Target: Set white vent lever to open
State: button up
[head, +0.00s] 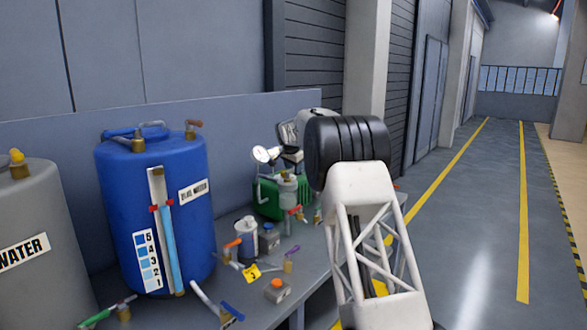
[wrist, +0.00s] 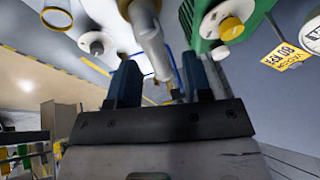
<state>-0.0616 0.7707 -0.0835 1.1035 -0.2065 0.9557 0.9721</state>
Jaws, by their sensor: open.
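My gripper (wrist: 162,78) is open in the wrist view, with its two dark blue fingers apart. A pale, thick bar (wrist: 150,42) reaches from the top edge down to the space between the fingers. I cannot tell whether it touches a finger or is the white vent lever.
A grey tank (head: 35,235) stands left of the drum. A yellow tag (wrist: 284,56) shows at right in the wrist view. The floor right of the bench is clear.

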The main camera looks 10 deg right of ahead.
jog(key=shift+f, duration=0.15)
grip_shut()
jog(key=shift+m, duration=0.3)
dwell(0.3)
jog(key=m, duration=0.1)
jog(key=m+h, duration=0.1)
jog(key=s+m, duration=0.1)
jog(key=shift+d+m+g, duration=0.3)
jog(key=shift+g, duration=0.1)
jog(key=m, duration=0.1)
jog(key=s+m+g+h, duration=0.1)
jog(key=m, duration=0.2)
jog(key=shift+s+d+m+g+h, duration=0.1)
jog(key=shift+s+m+g+h, duration=0.15)
jog(key=shift+m+g+h, duration=0.05)
jog(key=m+g, duration=0.1)
jog(key=m, duration=0.1)
jog(key=s+m+g, duration=0.1)
jog(key=m, duration=0.1)
jog(key=shift+s+a+m+h, duration=0.2)
jog(key=shift+m+h, duration=0.1)
jog(key=m, duration=0.1)
jog(key=m+g, duration=0.1)
jog(key=m, duration=0.1)
jog(key=s+a+m+g, duration=0.1)
jog(key=shift+m, duration=0.3)
jog(key=shift+s, duration=0.1)
